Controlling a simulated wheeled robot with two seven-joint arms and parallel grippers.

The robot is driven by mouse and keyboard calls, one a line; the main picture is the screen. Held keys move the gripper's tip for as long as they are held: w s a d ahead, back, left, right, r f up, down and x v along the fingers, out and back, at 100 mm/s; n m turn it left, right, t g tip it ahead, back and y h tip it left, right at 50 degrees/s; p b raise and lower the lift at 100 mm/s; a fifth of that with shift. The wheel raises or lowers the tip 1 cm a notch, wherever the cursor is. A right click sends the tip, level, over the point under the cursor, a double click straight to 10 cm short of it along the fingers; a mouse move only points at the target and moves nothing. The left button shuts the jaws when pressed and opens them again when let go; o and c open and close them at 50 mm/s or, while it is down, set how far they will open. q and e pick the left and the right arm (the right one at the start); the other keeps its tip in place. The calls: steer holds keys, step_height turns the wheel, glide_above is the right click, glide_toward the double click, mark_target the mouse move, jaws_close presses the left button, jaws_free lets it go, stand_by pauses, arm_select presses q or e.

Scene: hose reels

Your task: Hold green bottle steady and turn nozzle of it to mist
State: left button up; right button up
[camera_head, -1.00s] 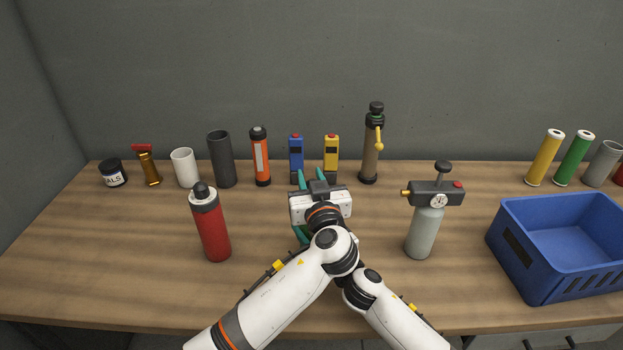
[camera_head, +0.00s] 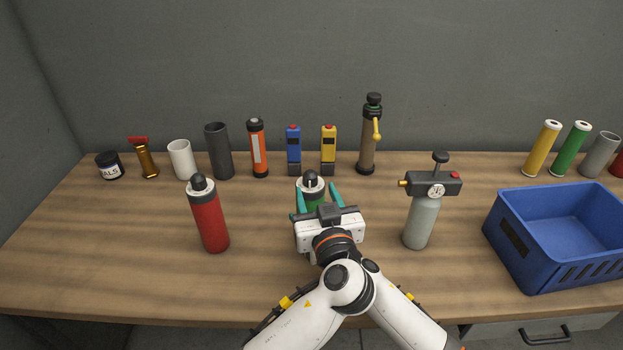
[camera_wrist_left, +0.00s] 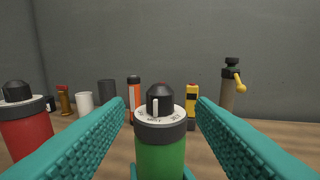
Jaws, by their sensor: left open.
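The green bottle (camera_head: 313,206) stands upright mid-table, its lower part hidden behind my left gripper (camera_head: 315,187). In the left wrist view the green bottle (camera_wrist_left: 160,158) has a dark nozzle (camera_wrist_left: 160,98) with a white pointer mark facing the camera, on a white ring (camera_wrist_left: 175,118) whose lettering is too small to read. My left gripper is open, its teal fingers spread either side of the nozzle and apart from it. Teal finger parts of my right gripper (camera_wrist_left: 160,173) show low on both sides of the bottle; whether they press on it is hidden.
A red bottle (camera_head: 209,220) stands to the left, a grey bottle with a gauge (camera_head: 421,222) to the right. A blue crate (camera_head: 508,240) is at the far right. Several tubes and tools, including a brown pump (camera_head: 368,145), line the back.

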arm_select(q)
steer(key=v, duration=0.3)
steer(key=shift+s+d, duration=0.1)
steer(key=shift+s, duration=0.2)
arm_select(e)
steer(key=o, duration=1.2)
steer(key=shift+o, duration=0.2)
steer(key=shift+s+d, duration=0.1)
